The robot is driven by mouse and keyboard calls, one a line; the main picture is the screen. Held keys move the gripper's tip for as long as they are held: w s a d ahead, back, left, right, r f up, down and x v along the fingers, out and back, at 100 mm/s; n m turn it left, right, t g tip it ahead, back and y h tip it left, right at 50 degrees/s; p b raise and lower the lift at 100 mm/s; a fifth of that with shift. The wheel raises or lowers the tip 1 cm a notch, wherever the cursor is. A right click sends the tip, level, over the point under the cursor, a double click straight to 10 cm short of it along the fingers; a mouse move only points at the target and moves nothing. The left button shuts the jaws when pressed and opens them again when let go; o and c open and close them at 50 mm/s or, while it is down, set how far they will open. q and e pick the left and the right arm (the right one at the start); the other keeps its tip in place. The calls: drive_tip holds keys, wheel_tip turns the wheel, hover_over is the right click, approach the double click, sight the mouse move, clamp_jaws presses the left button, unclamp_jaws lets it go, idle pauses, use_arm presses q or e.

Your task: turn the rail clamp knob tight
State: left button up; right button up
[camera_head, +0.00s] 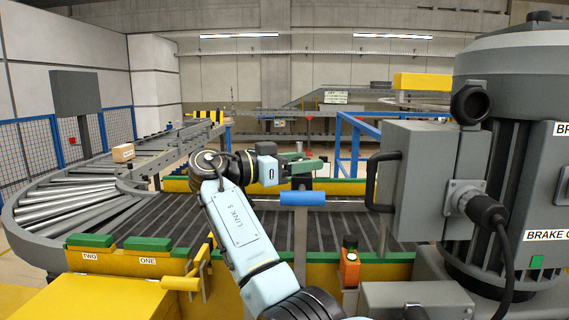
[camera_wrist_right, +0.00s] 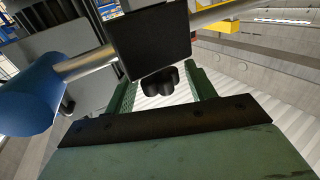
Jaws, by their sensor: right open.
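The rail clamp knob (camera_wrist_right: 160,82) is black and lobed. It sticks out below a black clamp block (camera_wrist_right: 152,40) on a metal rail in the right wrist view. My right gripper (camera_wrist_right: 163,80) has green fingers spread apart, with the knob showing between them. I cannot tell whether the fingers reach around the knob or stop short of it; no contact shows. In the head view my right gripper (camera_head: 312,165) is at the end of the light blue arm, above the conveyor; I cannot make out the knob there. My left gripper is not in view.
A blue cylinder (camera_wrist_right: 30,98) sits at the rail's end, left of the clamp. In the head view a blue cylinder (camera_head: 303,198) tops a post below my gripper. A large grey motor housing (camera_head: 520,150) and grey box (camera_head: 418,180) stand right. A carton (camera_head: 123,153) rests on the conveyor.

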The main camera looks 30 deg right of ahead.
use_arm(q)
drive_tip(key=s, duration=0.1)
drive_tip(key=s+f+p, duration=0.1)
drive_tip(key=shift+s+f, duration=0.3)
use_arm(e)
drive_tip(key=a, duration=1.3)
drive_tip(key=shift+w, duration=0.45)
